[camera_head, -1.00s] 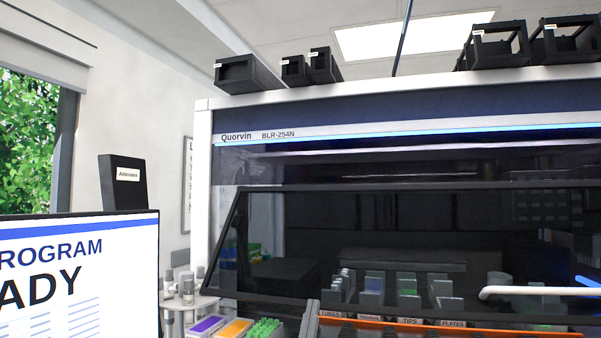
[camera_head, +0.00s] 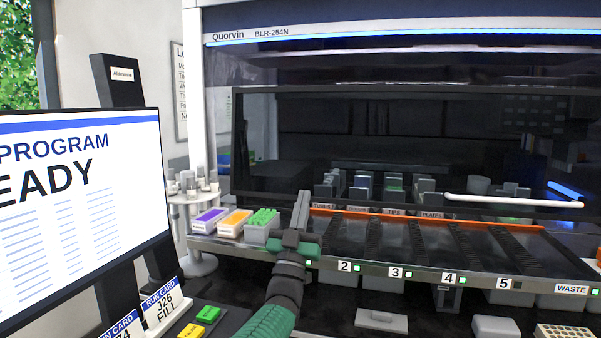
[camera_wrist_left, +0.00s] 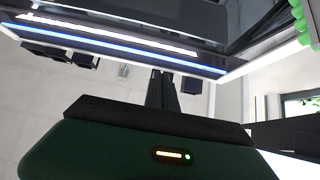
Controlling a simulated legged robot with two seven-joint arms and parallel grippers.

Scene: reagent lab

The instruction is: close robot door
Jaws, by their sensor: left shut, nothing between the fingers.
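The robot door (camera_head: 380,120) is a dark see-through panel in a black frame on the front of the Quorvin machine (camera_head: 300,38). A white bar handle (camera_head: 515,200) runs across its lower right. The panel's lower edge shows above the deck; I cannot tell how far it stands out from the machine. My left gripper (camera_head: 301,206) is shut and empty, pointing up at the deck's front left, left of the handle. I cannot tell whether it touches the door. In the left wrist view its dark fingers (camera_wrist_left: 172,90) point toward the machine. My right gripper is not in view.
Purple, orange and green racks (camera_head: 236,222) sit left of my gripper. The deck (camera_head: 400,240) has numbered slots and an orange bar (camera_head: 425,217). A monitor (camera_head: 80,200) stands at the left. Bins (camera_head: 381,321) lie below the deck.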

